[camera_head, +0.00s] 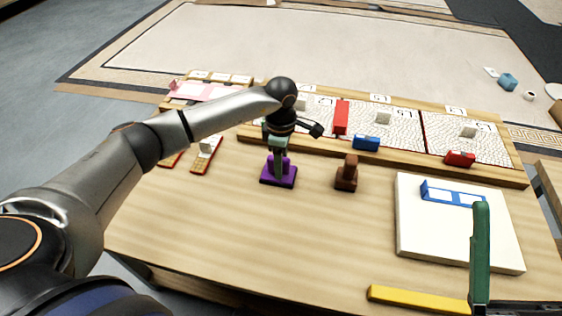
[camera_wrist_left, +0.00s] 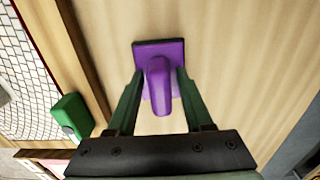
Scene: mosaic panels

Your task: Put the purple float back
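The purple float (camera_head: 279,180) stands on the bare table in front of the panel rack, base down and handle up. My left gripper (camera_head: 278,160) is lowered over it from above. In the left wrist view, the purple float (camera_wrist_left: 159,84) has its handle between the two green fingers of my left gripper (camera_wrist_left: 159,90). Narrow gaps show beside the handle, so the fingers look open around it. My right gripper shows at the lower right as one upright green finger (camera_head: 480,250); its other finger is not visible.
A brown float (camera_head: 346,175) stands just right of the purple one. Blue (camera_head: 366,143) and red (camera_head: 460,158) floats sit along the rack (camera_head: 400,158). A green block (camera_wrist_left: 72,115) shows in the wrist view. A white board (camera_head: 440,245) and yellow bar (camera_head: 415,299) lie right.

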